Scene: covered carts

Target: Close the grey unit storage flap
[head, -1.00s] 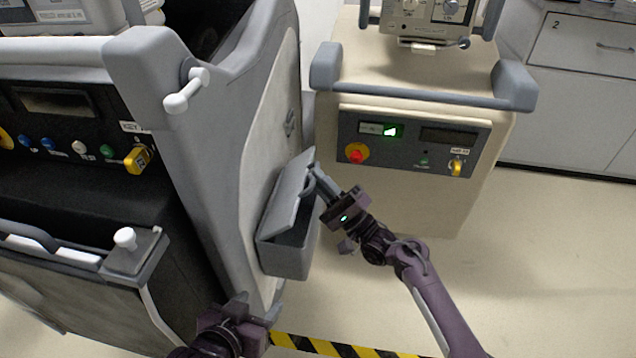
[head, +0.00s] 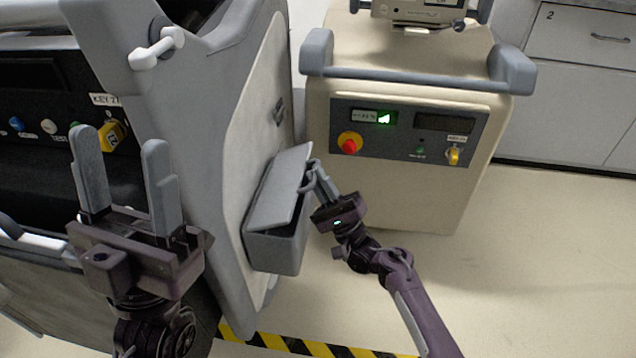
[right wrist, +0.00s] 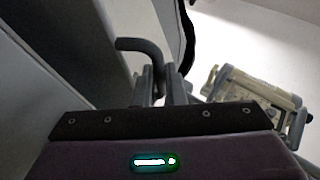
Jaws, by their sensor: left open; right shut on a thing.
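The grey storage flap (head: 280,187) sits on a grey storage box (head: 274,252) on the side of the grey unit (head: 225,150). The flap is tilted and partly open, with a dark gap showing at its right side. My right gripper (head: 320,178) is at the flap's upper right edge, shut on the flap's handle (head: 309,172). The hooked handle (right wrist: 142,48) runs down between the fingers in the right wrist view. My left gripper (head: 121,150) is open and empty, fingers pointing up, in front of the grey unit's control panel.
A beige cart (head: 400,185) with a control panel and grey push bar (head: 415,80) stands right of the flap. White cabinets (head: 570,90) are at the back right. Yellow-black tape (head: 290,345) crosses the floor. Floor at the right is clear.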

